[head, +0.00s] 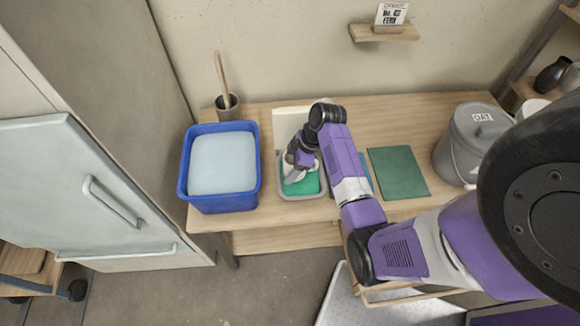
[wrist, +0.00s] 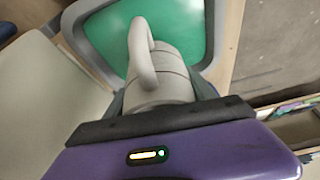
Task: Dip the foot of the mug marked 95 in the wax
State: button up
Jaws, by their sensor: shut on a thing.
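My gripper (head: 300,162) is shut on a light grey mug (wrist: 160,78), one finger on each side of its body. The mug's looped handle (wrist: 140,58) faces the wrist camera. No number shows on the mug, so I cannot read a 95. The mug is over a grey tray (head: 285,196) of green wax (head: 308,186); the wax also fills the top of the wrist view (wrist: 185,20). In the head view my gripper hides most of the mug. I cannot tell whether its foot touches the wax.
A blue bucket (head: 183,185) of pale liquid stands left of the tray, with a brush pot (head: 228,108) behind it. A green mat (head: 398,172) and a lidded grey bucket (head: 455,152) are to the right. A pale board (head: 288,122) lies behind the tray.

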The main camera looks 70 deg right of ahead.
jog(key=shift+f+b, duration=0.45)
jog(key=shift+f, duration=0.5)
dwell(0.8)
dwell(0.8)
jog(key=shift+r+p, duration=1.3)
jog(key=shift+r, duration=0.1)
dwell(0.5)
notch_tip(320, 180, up, 5)
jog(key=p, duration=0.4)
jog(key=shift+f, duration=0.25)
